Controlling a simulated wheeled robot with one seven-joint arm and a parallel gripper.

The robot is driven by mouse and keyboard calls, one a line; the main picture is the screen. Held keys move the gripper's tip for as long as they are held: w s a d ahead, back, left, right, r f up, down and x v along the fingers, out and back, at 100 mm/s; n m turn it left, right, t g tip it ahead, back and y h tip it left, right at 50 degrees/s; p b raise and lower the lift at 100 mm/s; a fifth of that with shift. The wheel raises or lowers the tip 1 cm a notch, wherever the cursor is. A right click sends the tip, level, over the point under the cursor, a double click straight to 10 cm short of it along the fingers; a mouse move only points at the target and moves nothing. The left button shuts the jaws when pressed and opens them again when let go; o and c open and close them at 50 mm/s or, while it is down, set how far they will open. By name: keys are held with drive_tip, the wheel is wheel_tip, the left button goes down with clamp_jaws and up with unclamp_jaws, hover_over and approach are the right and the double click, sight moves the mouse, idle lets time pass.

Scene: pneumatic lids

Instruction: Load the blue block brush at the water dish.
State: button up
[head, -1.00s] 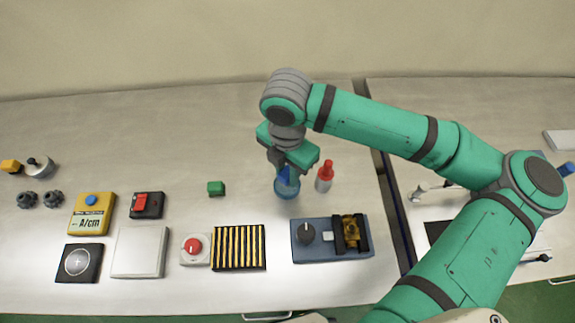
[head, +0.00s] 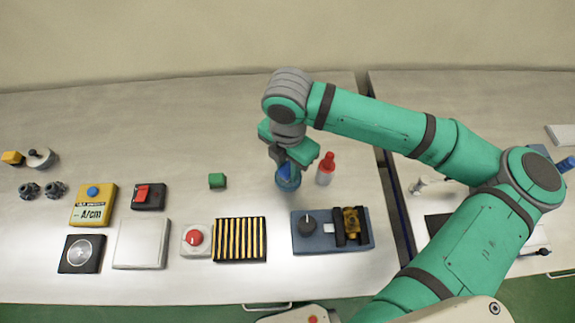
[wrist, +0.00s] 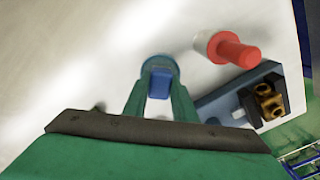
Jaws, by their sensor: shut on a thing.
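My gripper (head: 283,166) points down and is shut on the blue block brush (wrist: 160,83). In the head view the blue brush (head: 284,168) is mostly hidden by the fingers. The water dish (head: 288,184) is a round blue dish under the gripper, left of the red-capped bottle. In the wrist view the dish's rim (wrist: 160,61) shows just past the fingertips, around or behind the brush. The brush is at the dish or right over it; I cannot tell whether it touches the water.
A red-capped bottle (head: 326,170) stands close to the right of the dish. A blue device with a knob (head: 332,232) lies in front. Several boxes and a striped black-and-yellow block (head: 239,240) fill the left front. The back of the table is clear.

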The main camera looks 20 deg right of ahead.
sight(288, 168)
drive_tip(key=shift+d+f, duration=0.1)
drive_tip(key=shift+f, duration=0.05)
drive_tip(key=shift+f, duration=0.45)
idle(1.5)
drive_tip(key=shift+r, duration=3.55)
